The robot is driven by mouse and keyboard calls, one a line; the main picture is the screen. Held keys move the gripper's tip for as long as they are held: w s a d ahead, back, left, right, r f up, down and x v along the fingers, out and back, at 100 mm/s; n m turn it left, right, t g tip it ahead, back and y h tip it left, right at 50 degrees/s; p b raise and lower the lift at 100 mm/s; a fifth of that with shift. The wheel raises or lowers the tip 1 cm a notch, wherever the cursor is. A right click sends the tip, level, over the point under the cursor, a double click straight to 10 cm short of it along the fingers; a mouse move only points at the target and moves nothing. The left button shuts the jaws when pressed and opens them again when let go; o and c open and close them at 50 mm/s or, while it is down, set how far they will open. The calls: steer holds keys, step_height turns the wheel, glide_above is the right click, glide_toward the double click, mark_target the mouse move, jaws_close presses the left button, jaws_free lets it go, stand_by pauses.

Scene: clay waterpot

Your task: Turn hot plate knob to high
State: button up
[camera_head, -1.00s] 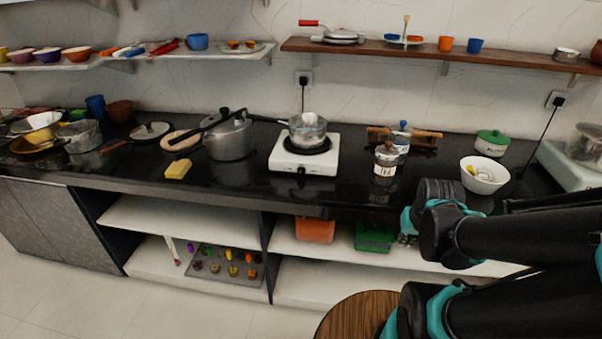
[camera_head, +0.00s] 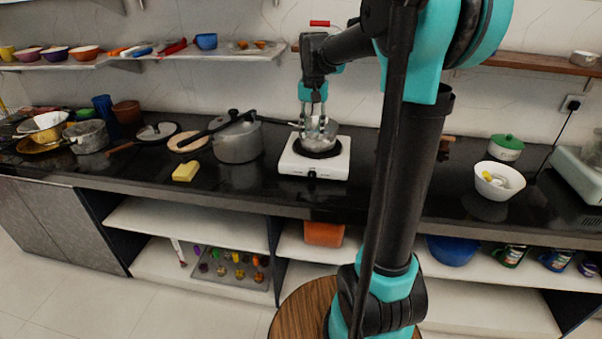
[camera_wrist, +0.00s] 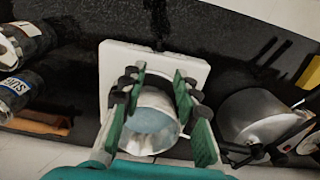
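The white hot plate (camera_head: 290,165) stands on the black counter with a small dark knob (camera_head: 311,174) at its front side. In the wrist view, the hot plate (camera_wrist: 115,62) lies below my gripper, and its front edge seems to face the top of the picture. A grey pot (camera_head: 323,137) sits on the burner; it also shows in the wrist view (camera_wrist: 153,128). My gripper (camera_head: 313,110) points down above the pot, behind the knob. Its green-padded fingers (camera_wrist: 160,100) are apart, with the pot seen between them. I cannot tell whether they touch the pot.
A pressure cooker (camera_head: 238,144) stands left of the hot plate, its long handle reaching over the counter. Two labelled jars (camera_wrist: 15,92) stand on the other side; my arm hides them in the head view. A white bowl (camera_head: 488,183) is farther right. The counter before the hot plate is clear.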

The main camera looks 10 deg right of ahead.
mark_target(312, 172)
step_height(312, 172, down, 17)
steer(key=shift+r, duration=0.15)
steer(key=shift+s, duration=0.1)
stand_by(0.4)
jaws_close()
